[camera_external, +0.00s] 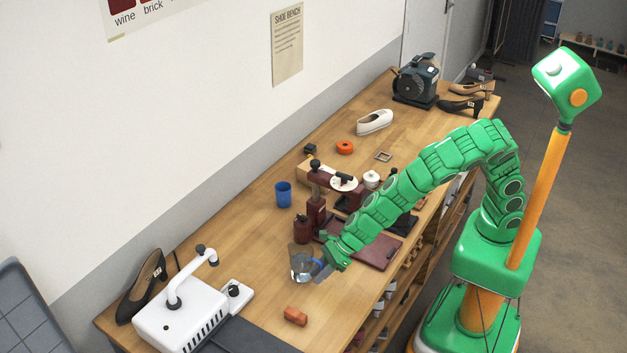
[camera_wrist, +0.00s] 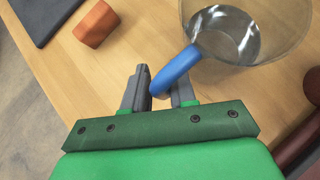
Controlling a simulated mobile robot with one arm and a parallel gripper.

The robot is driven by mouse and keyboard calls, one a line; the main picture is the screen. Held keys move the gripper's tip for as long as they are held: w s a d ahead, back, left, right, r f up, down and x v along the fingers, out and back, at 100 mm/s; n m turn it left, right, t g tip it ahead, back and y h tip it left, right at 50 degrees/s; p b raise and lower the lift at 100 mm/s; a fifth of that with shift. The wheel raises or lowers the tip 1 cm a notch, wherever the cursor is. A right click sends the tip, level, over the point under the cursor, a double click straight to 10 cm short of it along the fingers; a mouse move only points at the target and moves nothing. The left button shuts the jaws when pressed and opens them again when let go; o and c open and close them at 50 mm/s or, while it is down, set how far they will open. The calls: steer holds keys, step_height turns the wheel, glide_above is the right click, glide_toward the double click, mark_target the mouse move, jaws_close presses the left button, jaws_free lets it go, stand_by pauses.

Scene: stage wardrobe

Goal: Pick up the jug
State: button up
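The jug (camera_external: 303,268) is a clear vessel with a blue handle, standing on the wooden bench. In the wrist view the jug (camera_wrist: 232,35) is at the upper right, its blue handle (camera_wrist: 175,70) pointing toward me. My gripper (camera_wrist: 160,92) is open, with bare wood showing between its grey fingers. The handle's end lies over the gap, close to the left finger and partly covering the right one. Whether it touches either finger I cannot tell. In the external view my gripper (camera_external: 325,264) is at the jug's right side.
An orange-brown block (camera_wrist: 96,24) lies near the jug. A white machine (camera_external: 180,318) and a dark mat (camera_external: 250,338) are toward the front. Behind the jug stand a dark red press (camera_external: 316,210) and a blue cup (camera_external: 283,194). A dark red board (camera_external: 376,250) lies under my arm.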

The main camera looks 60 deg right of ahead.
steer(key=shift+w+a+f, duration=0.2)
steer(key=shift+f, duration=0.15)
jaws_close()
steer(key=shift+r, duration=0.2)
stand_by(0.3)
step_height(320, 180, up, 9)
stand_by(1.3)
steer(key=shift+r, duration=0.3)
